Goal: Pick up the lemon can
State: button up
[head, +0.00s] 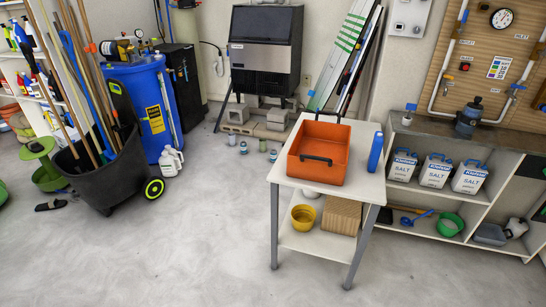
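I cannot pick out a lemon can by any label. Several small can-like containers stand on the floor below the ice maker (265,42): a whitish one (232,139), a teal-and-white one (243,147), a green one (262,145) and another teal-and-white one (273,156). They are too small to read. A blue upright cylinder (375,153) stands at the right edge of the white table (362,182), beside an orange bin (330,135); no label on it is readable. My gripper is not in view.
A black wheeled bin (100,180) with tools and a blue tank (145,110) stand left. A shelf unit (440,222) with salt jugs stands right. The floor (190,240) in front is clear.

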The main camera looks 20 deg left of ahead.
aim_at(273, 152)
jog(key=i+j+u, duration=0.95)
jog(key=i+u, duration=0.35)
jog(key=i, duration=0.2)
jog(key=i+j, duration=0.1)
jog(key=i, duration=0.65)
jog(key=i+j, duration=0.1)
jog(key=i, duration=0.6)
jog(key=i+j, duration=0.15)
jog(key=i, duration=0.6)
jog(key=i+l+z, duration=0.2)
jog(key=i+z, duration=0.2)
jog(key=i, duration=0.2)
jog(key=i+z, duration=0.4)
jog(key=i, duration=0.25)
jog(key=i+j+z, duration=0.2)
jog(key=i+z, duration=0.25)
jog(key=i, duration=0.15)
jog(key=i+u, duration=0.15)
jog(key=i, duration=0.3)
jog(key=i+l+u, duration=0.1)
jog(key=i, duration=0.3)
jog(key=i+l+u, duration=0.15)
jog(key=i, duration=0.3)
